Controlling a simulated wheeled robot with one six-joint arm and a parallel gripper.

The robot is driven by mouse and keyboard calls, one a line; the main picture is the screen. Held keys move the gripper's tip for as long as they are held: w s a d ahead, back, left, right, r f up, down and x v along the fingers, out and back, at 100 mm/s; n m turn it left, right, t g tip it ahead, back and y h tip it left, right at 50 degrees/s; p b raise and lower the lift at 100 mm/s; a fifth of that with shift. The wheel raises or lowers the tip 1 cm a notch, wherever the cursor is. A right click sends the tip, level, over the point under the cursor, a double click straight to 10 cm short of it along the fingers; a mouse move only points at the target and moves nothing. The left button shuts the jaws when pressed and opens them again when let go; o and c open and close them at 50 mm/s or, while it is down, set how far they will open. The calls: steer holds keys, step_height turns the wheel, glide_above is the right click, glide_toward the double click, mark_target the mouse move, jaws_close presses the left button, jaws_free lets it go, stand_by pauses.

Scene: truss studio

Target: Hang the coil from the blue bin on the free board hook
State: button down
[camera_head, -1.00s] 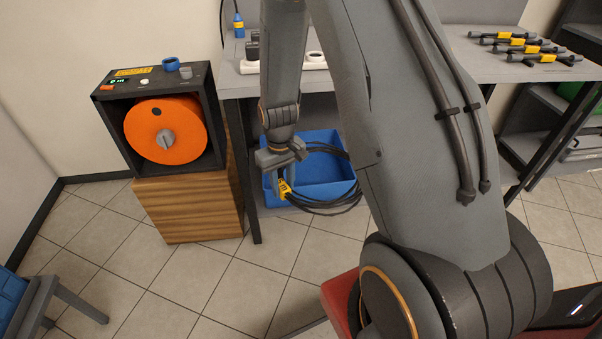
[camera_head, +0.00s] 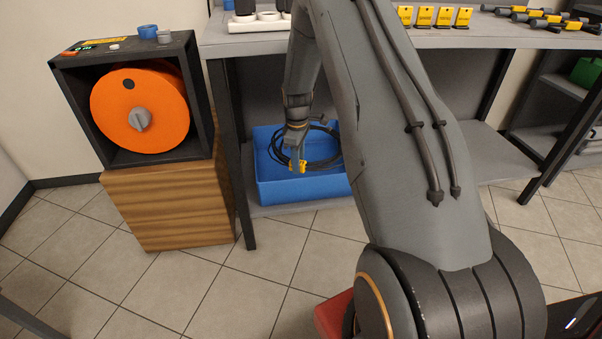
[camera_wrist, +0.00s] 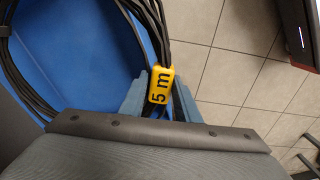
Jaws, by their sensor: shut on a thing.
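My gripper (camera_head: 297,160) is shut on the yellow tag of a black cable coil (camera_head: 318,132). In the wrist view the yellow tag (camera_wrist: 160,85) reads "5 m" and sits between the jaws, with the black cable strands (camera_wrist: 150,22) running up and to the left. The coil is over the blue bin (camera_head: 305,190), which stands on the lower shelf of the bench; how high the coil is above the bin floor is hard to tell. The blue bin also fills the left of the wrist view (camera_wrist: 75,65). No board hook is visible.
A black box with an orange reel (camera_head: 140,110) stands on a wooden cabinet (camera_head: 170,205) to the left. The bench top (camera_head: 500,38) holds yellow-tagged items. A bench leg (camera_head: 232,150) stands left of the bin. Tiled floor (camera_head: 290,270) is clear in front.

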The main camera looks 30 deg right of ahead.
steer(key=w+d+f+n+b, duration=0.5)
steer(key=w+d+f+b, duration=0.1)
steer(key=d+f+b, duration=0.1)
steer(key=shift+w+d+f, duration=0.2)
steer(key=shift+d+f, duration=0.25)
steer(key=shift+f, duration=0.05)
step_height(320, 180, down, 10)
steer(key=b, duration=0.3)
steer(key=shift+r, duration=0.15)
steer(key=c, duration=1.3)
jaws_free()
steer(key=shift+c, duration=0.2)
steer(key=shift+f+b, duration=0.2)
steer(key=shift+b, duration=0.15)
step_height(320, 180, up, 8)
steer(key=p, duration=0.3)
